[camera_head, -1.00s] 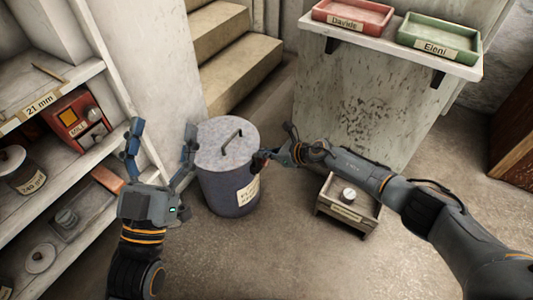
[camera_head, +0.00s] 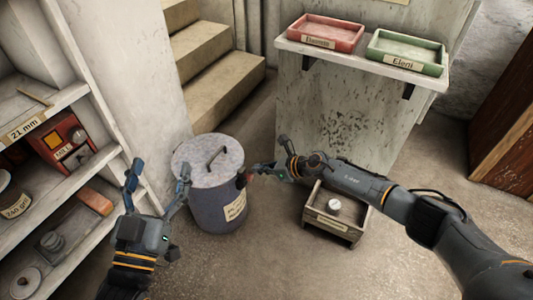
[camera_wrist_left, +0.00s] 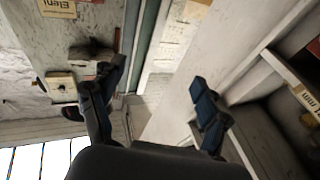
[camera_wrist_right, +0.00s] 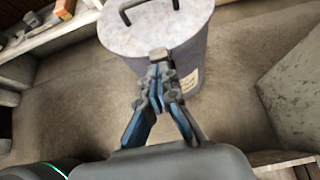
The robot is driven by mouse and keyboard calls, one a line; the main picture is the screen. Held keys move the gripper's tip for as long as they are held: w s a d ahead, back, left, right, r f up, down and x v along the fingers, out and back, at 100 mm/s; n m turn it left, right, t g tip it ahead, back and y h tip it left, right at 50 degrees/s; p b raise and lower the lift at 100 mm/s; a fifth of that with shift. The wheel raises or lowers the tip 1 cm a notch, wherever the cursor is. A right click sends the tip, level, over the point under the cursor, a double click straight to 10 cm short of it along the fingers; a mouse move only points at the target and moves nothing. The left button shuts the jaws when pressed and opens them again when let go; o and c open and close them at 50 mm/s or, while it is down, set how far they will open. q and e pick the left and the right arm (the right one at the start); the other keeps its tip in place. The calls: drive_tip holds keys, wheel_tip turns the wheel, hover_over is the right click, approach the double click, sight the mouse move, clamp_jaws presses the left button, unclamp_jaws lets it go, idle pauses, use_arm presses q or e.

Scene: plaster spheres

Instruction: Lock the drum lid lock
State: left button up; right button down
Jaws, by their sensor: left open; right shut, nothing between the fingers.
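The grey metal drum (camera_head: 218,208) stands on the floor with its speckled lid (camera_head: 207,161) and dark bar handle on top. A small dark lock (camera_head: 241,180) sits at the drum's right rim. My right gripper (camera_head: 255,172) is shut and points at the lock. In the right wrist view the shut fingertips (camera_wrist_right: 158,62) overlap the lock at the lid's rim; I cannot tell whether they touch. My left gripper (camera_head: 160,178) is open and empty to the left of the drum. The left wrist view shows its spread fingers (camera_wrist_left: 155,92), with no drum in sight.
Shelves (camera_head: 60,185) with boxes and jars stand at the left. A small wooden crate (camera_head: 338,225) with a round item sits right of the drum. A stand carries a red tray (camera_head: 326,44) and a green tray (camera_head: 406,62). The floor before the drum is clear.

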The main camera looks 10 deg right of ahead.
use_arm(q)
drive_tip(key=s+a+f+g+y+p, duration=0.1)
drive_tip(key=s+a+f+g+p, duration=0.1)
drive_tip(key=s+f+g, duration=0.2)
drive_tip(key=s+a+f+g+y+p, duration=0.2)
drive_tip(key=s+f+g, duration=0.2)
drive_tip(key=f, duration=0.9)
drive_tip(key=g, duration=0.3)
drive_tip(key=shift+a+n+g+y, duration=0.15)
drive_tip(key=shift+n+g+y, duration=0.15)
drive_tip(key=shift+g, duration=0.1)
use_arm(e)
wheel_tip(320, 180, up, 7)
drive_tip(key=s+d, duration=0.1)
drive_tip(key=shift+d+r, duration=0.2)
drive_tip(key=shift+d, duration=0.15)
drive_tip(key=shift+s, duration=0.1)
